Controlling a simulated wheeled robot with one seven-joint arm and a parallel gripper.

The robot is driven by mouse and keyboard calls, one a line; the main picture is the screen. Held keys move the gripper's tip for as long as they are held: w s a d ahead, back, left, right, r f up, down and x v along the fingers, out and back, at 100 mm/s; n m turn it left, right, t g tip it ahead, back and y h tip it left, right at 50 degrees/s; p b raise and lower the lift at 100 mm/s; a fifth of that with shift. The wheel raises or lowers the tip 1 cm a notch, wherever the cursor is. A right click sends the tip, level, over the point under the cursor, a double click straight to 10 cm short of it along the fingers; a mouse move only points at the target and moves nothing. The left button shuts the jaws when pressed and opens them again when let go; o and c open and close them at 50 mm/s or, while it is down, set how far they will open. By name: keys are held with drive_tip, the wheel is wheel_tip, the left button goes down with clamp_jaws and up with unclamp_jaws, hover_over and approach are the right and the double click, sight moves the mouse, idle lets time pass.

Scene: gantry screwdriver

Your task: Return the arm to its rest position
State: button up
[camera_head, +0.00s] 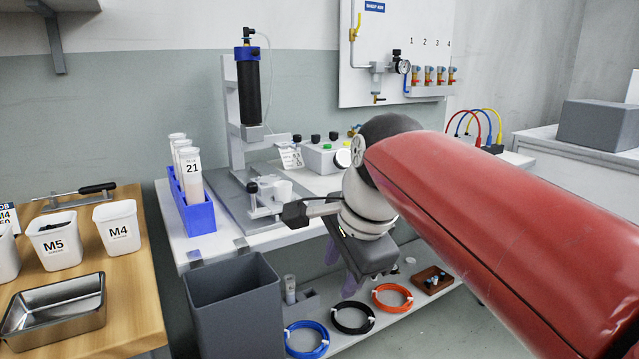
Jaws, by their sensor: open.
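My red arm (470,215) reaches in from the lower right across the view. My gripper (312,216) is open, at the front edge of the white workbench (290,236), with its dark jaws pointing left. I see nothing held between the jaws, though part of the gripper is hidden behind its own wrist. The gripper appears just in front of a small clamp fixture (262,198) on the bench; I cannot tell the exact gap.
A blue rack (193,215) of tubes and a tall black-cylinder stand (250,92) are on the bench. A grey bin (232,300) stands below. Coiled hoses (352,317) lie on the lower shelf. A wooden table (135,275) with white bins is at left.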

drive_tip(key=s+d+f+n+t+h+p, duration=0.1)
drive_tip(key=s+d+f+n+h+p, duration=0.1)
drive_tip(key=s+d+f+n, duration=1)
drive_tip(key=shift+s+d+f+n+t, duration=0.2)
drive_tip(key=shift+s+f+n+t, duration=0.1)
drive_tip(key=shift+s+n, duration=0.1)
